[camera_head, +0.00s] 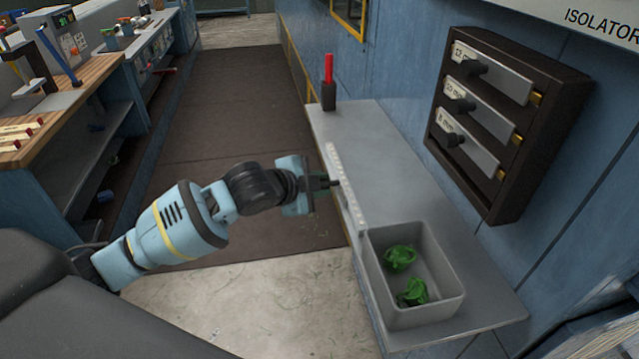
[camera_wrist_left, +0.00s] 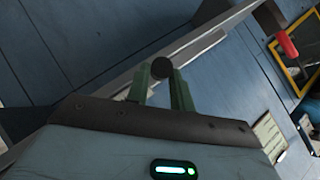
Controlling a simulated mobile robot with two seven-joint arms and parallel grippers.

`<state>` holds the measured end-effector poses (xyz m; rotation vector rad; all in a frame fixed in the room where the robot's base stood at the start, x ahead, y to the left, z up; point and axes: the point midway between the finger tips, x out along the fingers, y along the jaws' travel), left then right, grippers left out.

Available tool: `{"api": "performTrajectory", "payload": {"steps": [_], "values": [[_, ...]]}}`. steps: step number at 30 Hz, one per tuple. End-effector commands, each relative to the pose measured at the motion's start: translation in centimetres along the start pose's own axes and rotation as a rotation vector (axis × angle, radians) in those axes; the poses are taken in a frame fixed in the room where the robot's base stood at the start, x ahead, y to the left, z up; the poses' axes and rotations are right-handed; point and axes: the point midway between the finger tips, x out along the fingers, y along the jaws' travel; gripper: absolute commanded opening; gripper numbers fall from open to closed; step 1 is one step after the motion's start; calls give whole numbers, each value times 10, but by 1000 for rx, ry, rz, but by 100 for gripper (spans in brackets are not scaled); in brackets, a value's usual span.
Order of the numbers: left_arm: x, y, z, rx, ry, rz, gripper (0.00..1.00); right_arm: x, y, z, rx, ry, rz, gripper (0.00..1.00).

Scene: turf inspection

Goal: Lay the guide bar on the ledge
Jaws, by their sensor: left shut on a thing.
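The guide bar (camera_head: 345,187) is a long, thin, pale bar with small marks along it. In the head view it lies along the left edge of the grey ledge (camera_head: 390,155); I cannot tell whether it touches the ledge or is just above it. My left gripper (camera_head: 332,183) reaches in from the left and is shut on the bar's dark knob. In the wrist view the green fingers (camera_wrist_left: 162,85) close around the round dark knob (camera_wrist_left: 161,68), with a long pale strip behind. My right gripper is in neither view.
A grey bin (camera_head: 375,285) with green pieces (camera_head: 400,258) stands on the ledge's near end. A red-handled tool in a dark holder (camera_head: 328,95) stands at the far end. A dark rack (camera_head: 560,90) with several labelled bars hangs on the blue wall. The ledge's middle is clear.

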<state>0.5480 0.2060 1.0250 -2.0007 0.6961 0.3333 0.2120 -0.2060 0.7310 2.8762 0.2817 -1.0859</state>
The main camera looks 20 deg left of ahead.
Motion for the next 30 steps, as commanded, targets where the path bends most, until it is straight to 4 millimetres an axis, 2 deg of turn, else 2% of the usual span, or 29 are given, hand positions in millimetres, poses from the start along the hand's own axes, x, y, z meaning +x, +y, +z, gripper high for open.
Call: {"api": "performTrajectory", "payload": {"steps": [14, 15, 21, 30], "values": [[0, 0, 0, 1, 3, -3, 0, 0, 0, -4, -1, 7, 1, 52], [0, 0, 0, 0, 3, -3, 24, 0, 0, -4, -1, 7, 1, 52], [0, 0, 0, 0, 2, -2, 48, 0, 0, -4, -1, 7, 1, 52], [1, 2, 1, 0, -1, 1, 48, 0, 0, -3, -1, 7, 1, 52]]}}
